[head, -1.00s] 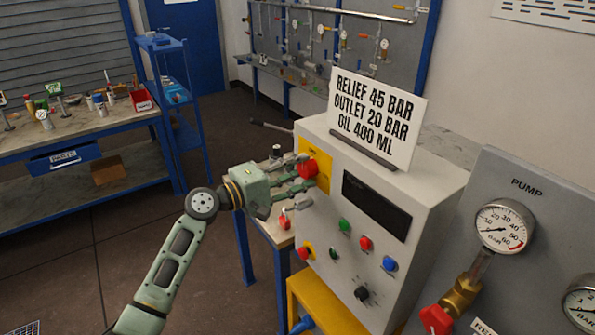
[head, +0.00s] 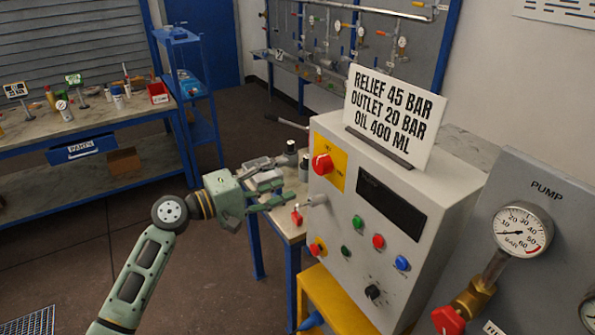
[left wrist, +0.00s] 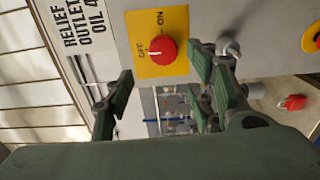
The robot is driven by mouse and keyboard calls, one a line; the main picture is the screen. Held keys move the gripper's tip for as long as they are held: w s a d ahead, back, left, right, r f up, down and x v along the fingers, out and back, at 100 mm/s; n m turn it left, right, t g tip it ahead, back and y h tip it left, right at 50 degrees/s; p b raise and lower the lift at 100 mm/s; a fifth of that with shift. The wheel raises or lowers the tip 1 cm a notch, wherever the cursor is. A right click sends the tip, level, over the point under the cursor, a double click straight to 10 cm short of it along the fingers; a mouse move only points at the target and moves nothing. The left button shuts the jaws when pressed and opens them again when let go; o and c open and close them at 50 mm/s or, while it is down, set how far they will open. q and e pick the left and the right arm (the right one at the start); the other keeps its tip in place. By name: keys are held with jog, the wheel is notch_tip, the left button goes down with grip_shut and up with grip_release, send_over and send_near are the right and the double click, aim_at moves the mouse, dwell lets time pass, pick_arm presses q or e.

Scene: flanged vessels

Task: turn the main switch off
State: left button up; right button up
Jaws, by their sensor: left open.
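The main switch is a red round knob (head: 322,165) on a yellow plate (head: 333,150) at the upper left of the grey control box's front. In the left wrist view the knob (left wrist: 165,52) shows between my fingers, beyond their tips. Its white mark points toward the OFF label; the ON label lies to another side. My left gripper (head: 282,191) is open and empty, to the left of the box and below the knob, apart from it. It also shows in the left wrist view (left wrist: 160,75). My right gripper is not in view.
The control box (head: 440,190) has several buttons and a dark display, with a sign (head: 395,115) on top. A small bench (head: 262,190) with loose parts stands behind my left gripper. Gauges and a red-handled valve (head: 465,305) are at the right.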

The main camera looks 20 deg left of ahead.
pick_arm(q)
jog(key=shift+v, duration=1.3)
